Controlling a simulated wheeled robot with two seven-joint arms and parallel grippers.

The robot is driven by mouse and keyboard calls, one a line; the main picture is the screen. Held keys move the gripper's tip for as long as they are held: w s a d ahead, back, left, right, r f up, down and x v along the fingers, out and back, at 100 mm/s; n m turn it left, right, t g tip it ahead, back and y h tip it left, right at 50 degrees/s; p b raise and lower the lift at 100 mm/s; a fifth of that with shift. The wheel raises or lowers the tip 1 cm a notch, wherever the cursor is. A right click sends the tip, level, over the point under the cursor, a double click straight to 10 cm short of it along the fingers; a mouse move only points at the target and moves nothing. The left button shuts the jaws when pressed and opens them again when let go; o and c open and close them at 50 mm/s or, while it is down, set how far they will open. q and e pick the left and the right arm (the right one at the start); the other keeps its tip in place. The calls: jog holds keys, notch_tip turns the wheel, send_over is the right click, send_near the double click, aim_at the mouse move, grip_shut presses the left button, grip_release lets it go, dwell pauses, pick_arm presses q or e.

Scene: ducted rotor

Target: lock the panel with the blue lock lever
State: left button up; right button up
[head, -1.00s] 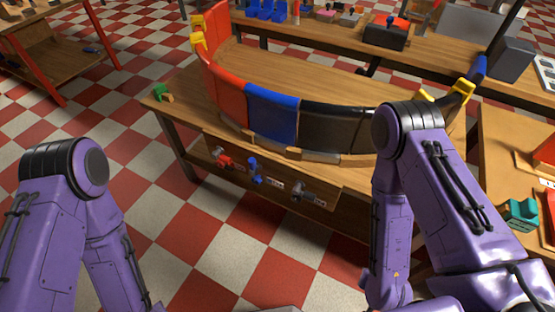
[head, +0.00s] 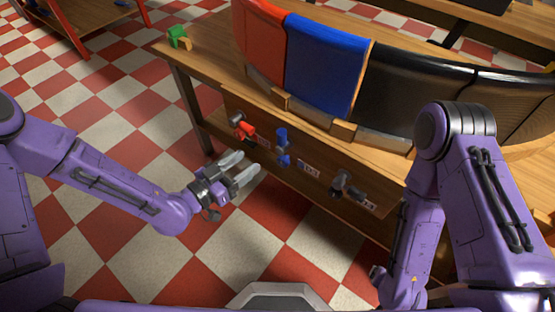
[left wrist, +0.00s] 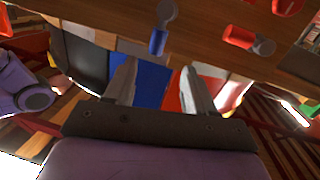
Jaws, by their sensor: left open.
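The blue lock lever (head: 283,148) is on the front face of the wooden bench, in the middle of a row of three levers. It also shows in the left wrist view (left wrist: 158,42), above and between the fingertips. The blue panel (head: 327,62) stands on the bench above it, between a red and a black panel. It appears behind the fingers in the left wrist view (left wrist: 153,84). My left gripper (head: 249,164) is open and empty, left of and a little below the blue lever, apart from it.
A red lever (head: 243,127) is left of the blue one, and a dark lever (head: 343,186) is to its right. A green block (head: 177,36) lies on the bench's left corner. The checkered floor (head: 300,240) before the bench is open.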

aim_at(278, 137)
pick_arm(q)
jog(key=shift+m+h, duration=0.7)
jog(key=shift+m, duration=0.1)
jog(key=x, duration=0.8)
jog(key=r+x, duration=0.1)
jog(key=x, duration=0.3)
jog(key=shift+w+a, duration=0.15)
jog(key=shift+w, duration=0.1)
jog(key=shift+f, duration=0.1)
grip_shut()
